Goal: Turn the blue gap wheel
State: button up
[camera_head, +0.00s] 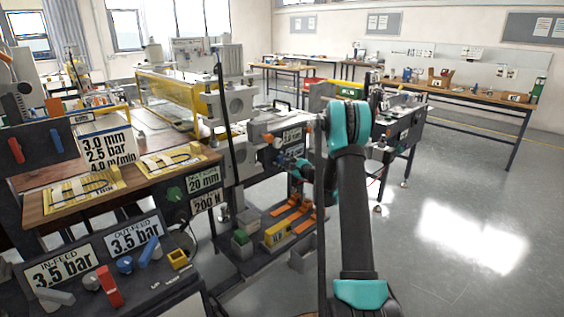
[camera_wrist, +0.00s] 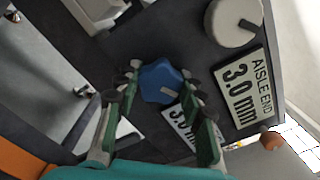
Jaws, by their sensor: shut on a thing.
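The blue gap wheel (camera_wrist: 157,78) is a lobed knob on a dark machine panel, in the middle of the wrist view. A pale mark lies on its face. My gripper (camera_wrist: 162,84) has one finger on each side of it and is shut on its rim. A 3.0 mm sign (camera_wrist: 177,122) below the wheel is partly covered by a finger. In the head view my gripper (camera_head: 288,163) is at the side of the laminating machine, and the wheel cannot be made out clearly behind it.
A pale round knob (camera_wrist: 232,22) with a dark handle sits near the wheel, beside the aisle end 3.0 mm sign (camera_wrist: 243,88). An orange ball (camera_wrist: 271,140) is close by. A low shelf (camera_head: 250,262) holds blocks under the machine. Open floor (camera_head: 460,220) lies to the right.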

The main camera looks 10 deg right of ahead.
jog(key=shift+n, duration=0.9)
jog(key=o, duration=1.2)
jog(key=shift+c, duration=0.2)
jog(key=v, duration=1.2)
jog(key=shift+s+a, duration=0.1)
